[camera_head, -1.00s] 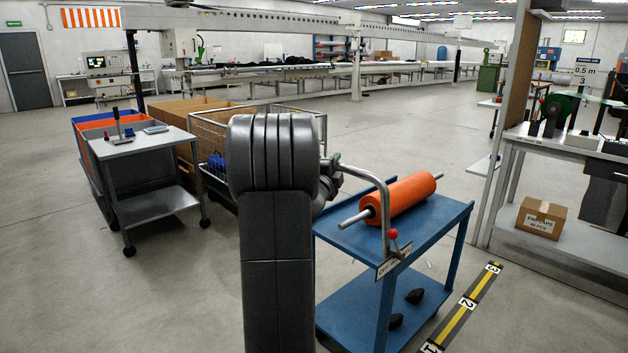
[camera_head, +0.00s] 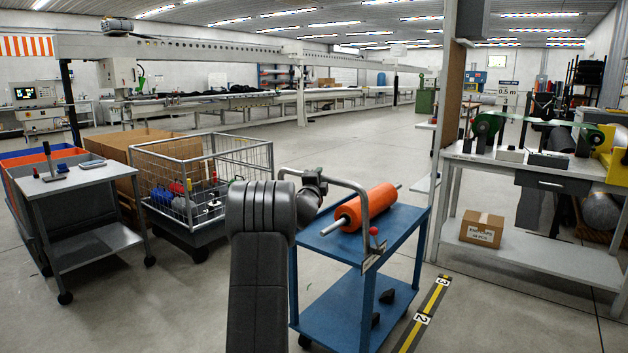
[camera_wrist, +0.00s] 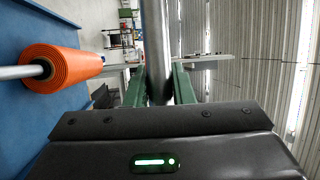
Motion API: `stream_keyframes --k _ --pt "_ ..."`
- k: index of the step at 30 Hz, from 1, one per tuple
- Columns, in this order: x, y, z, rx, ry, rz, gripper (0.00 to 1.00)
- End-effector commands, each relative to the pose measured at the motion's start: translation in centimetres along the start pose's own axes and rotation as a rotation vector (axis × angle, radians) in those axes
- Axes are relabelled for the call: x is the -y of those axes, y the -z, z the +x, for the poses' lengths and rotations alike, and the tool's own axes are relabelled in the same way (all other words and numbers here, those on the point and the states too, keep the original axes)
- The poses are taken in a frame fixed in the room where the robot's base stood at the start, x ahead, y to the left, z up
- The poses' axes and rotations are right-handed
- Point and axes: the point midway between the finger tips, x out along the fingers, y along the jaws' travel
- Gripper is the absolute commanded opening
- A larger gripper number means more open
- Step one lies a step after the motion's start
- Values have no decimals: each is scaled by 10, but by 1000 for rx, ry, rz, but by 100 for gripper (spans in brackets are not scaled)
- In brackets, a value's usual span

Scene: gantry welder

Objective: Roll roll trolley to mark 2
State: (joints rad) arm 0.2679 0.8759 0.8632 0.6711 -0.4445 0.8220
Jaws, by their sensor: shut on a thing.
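The blue roll trolley (camera_head: 400,222) stands in front of me, with an orange roll (camera_head: 370,206) on a metal shaft on its top shelf. Its bent metal handle (camera_head: 350,183) rises at the near side, with a red knob. My gripper (camera_head: 289,172) is at the handle's left end, partly hidden by my arm. In the wrist view the green fingers of my gripper (camera_wrist: 160,85) are shut on the handle tube (camera_wrist: 156,40). Mark 2 (camera_head: 422,319) is on the black and yellow floor strip, just right of the trolley's lower shelf. Mark 3 (camera_head: 443,281) is farther along.
A workbench (camera_head: 545,178) with a cardboard box (camera_head: 482,228) below stands right of the strip. A wire cage cart (camera_head: 180,205) and a grey cart (camera_head: 85,185) stand to the left. Open floor lies beyond the trolley.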

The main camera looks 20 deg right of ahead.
Motion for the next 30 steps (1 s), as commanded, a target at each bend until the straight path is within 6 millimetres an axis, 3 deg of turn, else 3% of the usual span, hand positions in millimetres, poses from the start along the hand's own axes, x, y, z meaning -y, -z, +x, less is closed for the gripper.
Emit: stream_keyframes --k 11,12,15,25,30 --pt "-1 0 1 1 -1 0 0" --pt "-1 0 1 1 -1 0 29" --pt "-1 0 1 1 -1 0 43" --pt "-1 0 -2 1 -1 0 43" --pt "-1 0 -17 1 -2 -1 43"
